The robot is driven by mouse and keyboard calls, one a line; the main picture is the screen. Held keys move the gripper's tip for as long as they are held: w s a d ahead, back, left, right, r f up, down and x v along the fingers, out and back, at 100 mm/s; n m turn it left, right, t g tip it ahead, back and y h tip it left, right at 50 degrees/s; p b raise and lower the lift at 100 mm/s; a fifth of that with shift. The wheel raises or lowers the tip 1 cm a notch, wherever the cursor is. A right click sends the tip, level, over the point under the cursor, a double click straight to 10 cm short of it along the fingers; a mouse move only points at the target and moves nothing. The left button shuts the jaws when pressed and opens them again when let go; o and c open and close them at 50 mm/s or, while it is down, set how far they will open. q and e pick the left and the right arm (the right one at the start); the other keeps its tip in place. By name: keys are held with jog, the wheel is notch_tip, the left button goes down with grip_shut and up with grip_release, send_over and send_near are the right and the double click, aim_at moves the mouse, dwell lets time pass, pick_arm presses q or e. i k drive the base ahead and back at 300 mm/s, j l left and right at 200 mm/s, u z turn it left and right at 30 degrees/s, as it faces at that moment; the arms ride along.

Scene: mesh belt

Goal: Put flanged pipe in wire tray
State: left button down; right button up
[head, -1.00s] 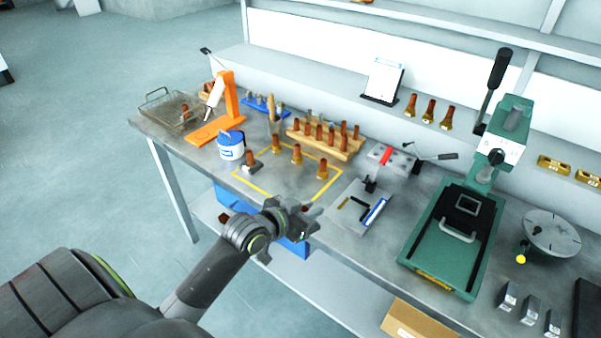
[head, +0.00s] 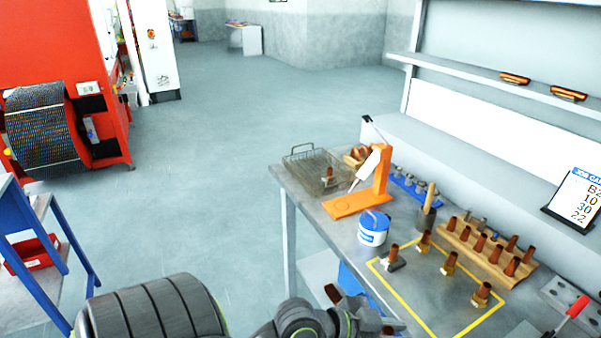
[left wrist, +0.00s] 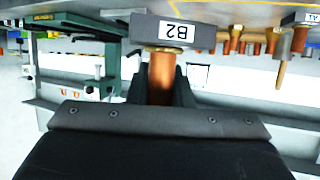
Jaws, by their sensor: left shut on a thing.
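My left gripper (head: 362,326) is at the bottom of the head view, in front of the workbench's near edge and partly cut off. In the left wrist view it is shut on a copper pipe (left wrist: 161,78) with a brass flange (left wrist: 160,48). A dark block labelled B2 (left wrist: 200,34) is directly at the flange end; I cannot tell whether it is joined to the pipe. The wire tray (head: 300,158) is at the bench's far left corner, with one copper piece (head: 329,176) in it. My right gripper is not in view.
An orange stand (head: 378,180) and a blue-white tub (head: 373,230) stand between the tray and the yellow-outlined area (head: 400,300), which holds several upright pipes. A wooden rack (head: 462,250) of pipes is behind. Open floor (head: 215,180) lies left of the bench.

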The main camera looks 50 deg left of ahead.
aim_at(309, 164)
jog(key=i+j+u, duration=0.1)
jog(key=j, duration=0.3)
jog(key=i+j, duration=0.15)
jog(key=j, duration=0.25)
jog(key=i+j+u, duration=0.15)
jog(key=j, duration=0.2)
jog(key=i+j, duration=0.1)
jog(key=j, duration=0.3)
jog(key=i+j+u, duration=0.15)
jog(key=j, duration=0.2)
jog(key=i+j, duration=0.1)
jog(key=i, duration=0.2)
jog(key=i+j, duration=0.1)
jog(key=i, duration=0.2)
jog(key=u, duration=0.05)
